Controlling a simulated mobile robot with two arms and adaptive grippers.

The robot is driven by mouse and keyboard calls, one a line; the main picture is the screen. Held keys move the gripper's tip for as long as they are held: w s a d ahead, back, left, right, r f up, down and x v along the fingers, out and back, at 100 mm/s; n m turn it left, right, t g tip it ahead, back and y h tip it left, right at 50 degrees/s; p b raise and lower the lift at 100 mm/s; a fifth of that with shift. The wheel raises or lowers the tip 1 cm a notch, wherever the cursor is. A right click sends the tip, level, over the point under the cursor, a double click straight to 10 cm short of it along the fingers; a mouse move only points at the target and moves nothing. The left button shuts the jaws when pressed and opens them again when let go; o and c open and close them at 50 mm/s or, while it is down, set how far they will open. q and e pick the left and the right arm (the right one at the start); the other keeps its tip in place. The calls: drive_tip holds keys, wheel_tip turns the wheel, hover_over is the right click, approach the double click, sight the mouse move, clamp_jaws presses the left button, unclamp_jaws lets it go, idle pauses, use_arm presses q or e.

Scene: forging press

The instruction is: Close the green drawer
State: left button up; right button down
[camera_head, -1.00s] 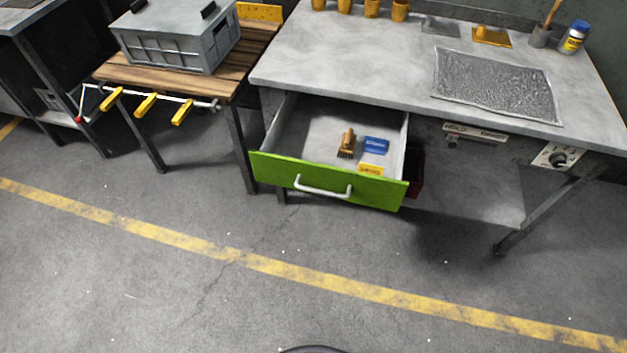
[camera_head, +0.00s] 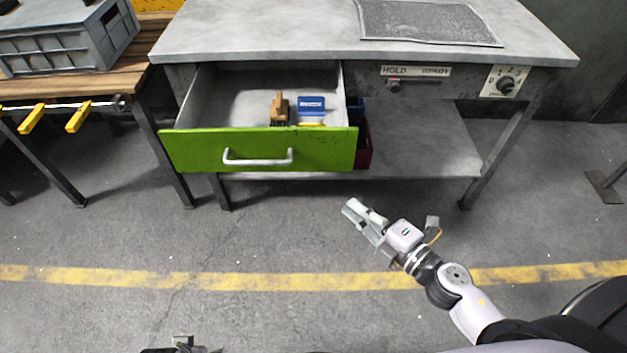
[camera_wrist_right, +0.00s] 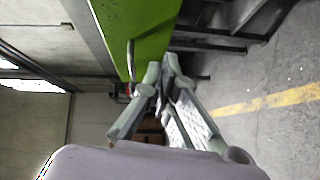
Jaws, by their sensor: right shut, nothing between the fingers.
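The green drawer (camera_head: 258,150) stands pulled out under the grey workbench, with a white bar handle (camera_head: 258,157) on its front. In the right wrist view the green front (camera_wrist_right: 140,35) fills the upper middle, with its handle (camera_wrist_right: 130,62) at its edge. My right gripper (camera_head: 354,212) is shut and empty, in front of and below the drawer's right end, apart from it. It also shows in the right wrist view (camera_wrist_right: 162,68). A small part of what seems to be my left gripper (camera_head: 182,343) shows at the bottom edge; its fingers cannot be made out.
The drawer holds a brown brush (camera_head: 279,108) and a blue item (camera_head: 311,104). The workbench (camera_head: 290,35) has a lower shelf (camera_head: 420,155) and a control dial (camera_head: 506,85). A wooden table (camera_head: 80,82) with a grey crate (camera_head: 65,45) stands left. The floor in front is clear.

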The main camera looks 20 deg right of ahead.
wheel_tip(320, 180, up, 3)
drive_tip(key=s+a+n+y, duration=0.1)
drive_tip(key=a+n+y, duration=0.1)
drive_tip(key=p, duration=0.3)
approach(297, 151)
drive_tip(key=a+x, duration=0.1)
drive_tip(key=x, duration=0.3)
use_arm(q)
wheel_tip(297, 151, down, 9)
drive_tip(key=s, duration=0.2)
drive_tip(key=shift+r+g, duration=0.15)
drive_tip(key=shift+g, duration=0.15)
use_arm(e)
drive_tip(key=shift+w+d+r+n, duration=0.1)
drive_tip(key=shift+w+d+n, duration=0.15)
drive_tip(key=shift+n, duration=0.05)
use_arm(q)
drive_tip(key=shift+a, duration=0.1)
use_arm(e)
drive_tip(key=shift+w, duration=0.1)
